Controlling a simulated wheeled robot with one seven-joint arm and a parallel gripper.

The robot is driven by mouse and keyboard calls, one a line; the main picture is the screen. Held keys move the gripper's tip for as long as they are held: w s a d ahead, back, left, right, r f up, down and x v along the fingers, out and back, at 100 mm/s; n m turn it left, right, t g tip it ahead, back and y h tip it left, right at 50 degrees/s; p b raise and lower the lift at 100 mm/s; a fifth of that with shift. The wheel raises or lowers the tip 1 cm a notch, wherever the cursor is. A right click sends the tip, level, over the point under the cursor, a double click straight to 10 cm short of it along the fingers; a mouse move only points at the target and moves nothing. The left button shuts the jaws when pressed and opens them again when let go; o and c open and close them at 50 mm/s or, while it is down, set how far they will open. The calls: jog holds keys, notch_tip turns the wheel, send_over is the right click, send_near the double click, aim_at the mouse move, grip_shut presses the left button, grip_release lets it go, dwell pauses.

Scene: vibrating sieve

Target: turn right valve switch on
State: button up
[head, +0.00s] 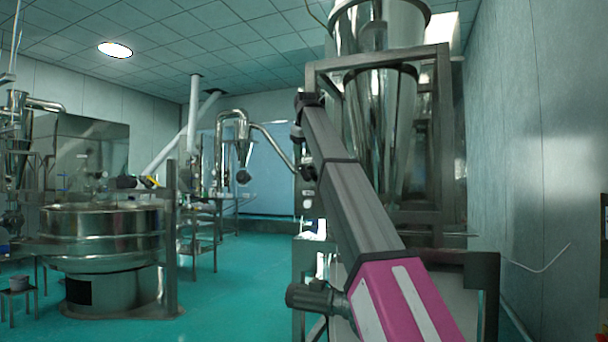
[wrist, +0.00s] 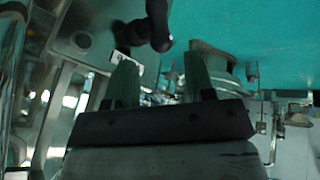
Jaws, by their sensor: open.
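In the wrist view my gripper (wrist: 160,62) is open, with its two fingers apart and nothing held between them. A dark, rounded handle-like part (wrist: 157,25) stands just beyond the fingertips at the top of the view. It may belong to the valve switch, but I cannot tell for sure. I cannot tell whether the fingers touch it. In the head view my arm reaches up and left in front of the steel machine, and I cannot make out the gripper's fingers or a valve switch there.
A steel frame (head: 446,140) holding a large funnel-shaped vessel (head: 385,120) stands close behind my arm. A round sieve machine (head: 100,232) is at left. Clear green floor (head: 235,290) lies between them. A plain wall (head: 535,150) is at right.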

aim_at(304, 172)
jog(key=x, duration=0.9)
jog(key=shift+w+f, duration=0.1)
jog(key=c, duration=0.9)
